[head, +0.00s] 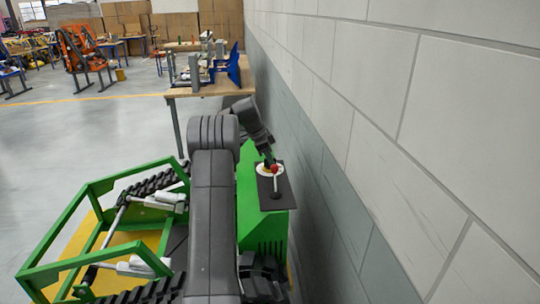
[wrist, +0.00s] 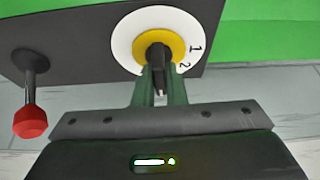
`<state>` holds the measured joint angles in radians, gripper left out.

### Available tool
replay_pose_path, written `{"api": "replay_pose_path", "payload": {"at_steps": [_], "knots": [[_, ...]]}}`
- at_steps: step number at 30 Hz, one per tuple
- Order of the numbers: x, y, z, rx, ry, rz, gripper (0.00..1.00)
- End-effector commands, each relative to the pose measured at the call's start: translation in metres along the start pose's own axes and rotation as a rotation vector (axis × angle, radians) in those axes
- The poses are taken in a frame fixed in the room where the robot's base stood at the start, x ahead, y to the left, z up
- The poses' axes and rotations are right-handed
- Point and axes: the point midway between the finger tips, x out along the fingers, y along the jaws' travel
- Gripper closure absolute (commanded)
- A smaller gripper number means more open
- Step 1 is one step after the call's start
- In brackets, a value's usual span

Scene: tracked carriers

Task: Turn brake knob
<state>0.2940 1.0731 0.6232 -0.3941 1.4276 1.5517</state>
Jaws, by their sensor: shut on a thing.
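The brake knob (wrist: 154,50) is black and sits on a yellow disc (wrist: 177,46) at the centre of a white dial (wrist: 122,42) marked 1 and 2. My gripper (wrist: 159,80) is shut on the knob, with its fingers reaching up to it from below in the wrist view. The fingers hide the lower part of the knob. In the head view my gripper (head: 267,158) is at the white dial (head: 261,172) on the dark panel of the green carrier; the knob is too small to make out there.
A lever with a red tip (wrist: 30,121) stands left of the dial in the wrist view, close to my gripper. The green carrier (head: 250,222) has tracks and a green frame. A block wall (head: 400,130) runs along the right. A table (head: 215,88) stands behind; open floor lies left.

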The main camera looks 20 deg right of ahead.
Motion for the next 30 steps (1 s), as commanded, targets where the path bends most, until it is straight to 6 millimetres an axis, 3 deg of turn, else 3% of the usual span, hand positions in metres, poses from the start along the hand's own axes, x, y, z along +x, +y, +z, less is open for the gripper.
{"api": "replay_pose_path", "payload": {"at_steps": [15,30], "knots": [[-0.0033,-0.001,-0.0018,0.385,0.0,0.156,1.0],[-0.0016,-0.0007,-0.0011,0.514,0.0,0.208,1.0]]}}
